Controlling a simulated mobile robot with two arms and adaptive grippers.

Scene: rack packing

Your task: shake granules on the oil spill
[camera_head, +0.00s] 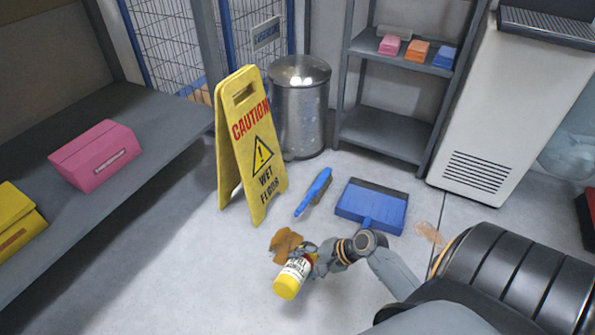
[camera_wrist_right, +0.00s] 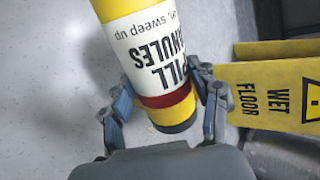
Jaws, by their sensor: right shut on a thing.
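A spill granules bottle, yellow and white with a printed label (camera_head: 297,268), is held tilted above the floor, its yellow end toward the lower left. My right gripper (camera_head: 318,262) is shut around it. In the right wrist view the bottle (camera_wrist_right: 160,55) sits between the two fingers of the gripper (camera_wrist_right: 165,92), its lettering upside down and a red band near its lower end. A brown patch (camera_head: 283,241) shows just behind the bottle, partly hidden by it; I cannot tell whether it is oil or granules. My left gripper is not in view.
A yellow wet floor sign (camera_head: 230,160) stands behind on the left. A blue brush (camera_head: 316,190) and blue dustpan (camera_head: 360,203) lie on the floor behind the gripper. A faint tan smear (camera_head: 430,235) lies right of the dustpan. A metal bin (camera_head: 300,110) stands farther back.

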